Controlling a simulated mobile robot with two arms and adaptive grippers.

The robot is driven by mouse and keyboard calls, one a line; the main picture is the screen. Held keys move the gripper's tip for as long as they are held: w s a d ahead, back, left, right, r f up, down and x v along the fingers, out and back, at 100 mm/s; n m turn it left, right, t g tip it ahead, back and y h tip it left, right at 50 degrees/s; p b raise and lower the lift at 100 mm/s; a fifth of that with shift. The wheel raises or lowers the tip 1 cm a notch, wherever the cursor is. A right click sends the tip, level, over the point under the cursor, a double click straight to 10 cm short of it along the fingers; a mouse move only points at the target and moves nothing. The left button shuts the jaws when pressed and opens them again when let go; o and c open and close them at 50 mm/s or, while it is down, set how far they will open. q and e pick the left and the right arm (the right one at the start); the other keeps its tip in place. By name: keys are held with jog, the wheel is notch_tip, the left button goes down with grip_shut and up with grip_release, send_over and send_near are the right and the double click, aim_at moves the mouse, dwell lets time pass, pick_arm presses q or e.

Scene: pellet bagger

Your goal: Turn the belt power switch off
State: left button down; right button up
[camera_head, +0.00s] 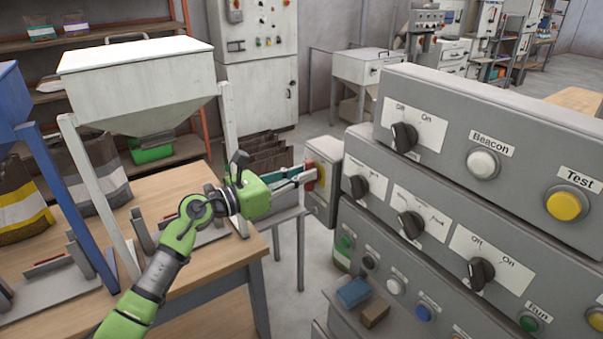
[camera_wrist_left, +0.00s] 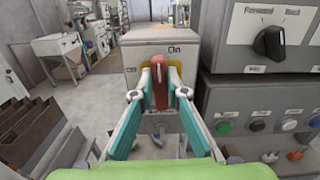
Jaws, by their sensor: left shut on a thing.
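The belt power switch is a red handle on a yellow plate (camera_head: 319,190), on a grey box (camera_head: 334,162) at the left side of the control panel. In the left wrist view the red handle (camera_wrist_left: 159,84) stands roughly upright, just below the label "On" (camera_wrist_left: 180,50). My left gripper (camera_head: 312,173) reaches it from the left, and its teal fingers are shut on the red handle from both sides. In the left wrist view the left gripper (camera_wrist_left: 159,88) is centred on the handle. Lower lettering on the box is hidden by the fingers. My right gripper is not in view.
The grey control panel (camera_head: 460,110) with several black knobs and coloured buttons fills the right. A blue block (camera_head: 353,292) and a brown block (camera_head: 375,312) lie on a ledge below it. A wooden table (camera_head: 185,185) with a white hopper (camera_head: 140,85) stands left.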

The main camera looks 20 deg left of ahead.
pick_arm(q)
jog(key=shift+w+a+f+n+p, duration=0.2)
jog(key=shift+n+p, duration=1.55)
jog(key=shift+n, duration=1.1)
jog(key=shift+w+a+f+n+p, duration=0.15)
jog(key=shift+n+p, duration=1.65)
jog(key=shift+n, duration=1.1)
jog(key=shift+w+a+f+n+p, duration=0.1)
jog(key=shift+f+n+p, duration=0.1)
jog(key=shift+n+p, duration=2.1)
jog(key=shift+n+b, duration=0.5)
jog(key=shift+n, duration=0.25)
jog(key=c, duration=2)
grip_release()
jog(key=shift+f, duration=0.1)
